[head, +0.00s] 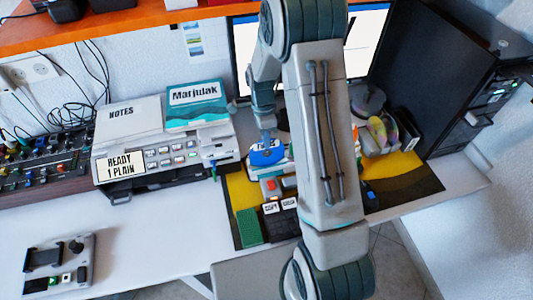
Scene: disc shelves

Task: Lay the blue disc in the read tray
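The blue disc (267,157) shows left of my big arm link, above a pale device (264,171) on the yellow and black mat. It looks slightly tilted, and I cannot tell whether it touches the device. My gripper (266,141) is right at the disc's upper edge; its fingers are too small and overlapped to show whether they are shut on it. I cannot make out which part is the read tray; my arm hides the middle of the mat.
A black computer tower (440,80) is at the right, a printer-like machine (165,155) with books at the left. A small control box (60,264) lies front left. White desk lies clear between them.

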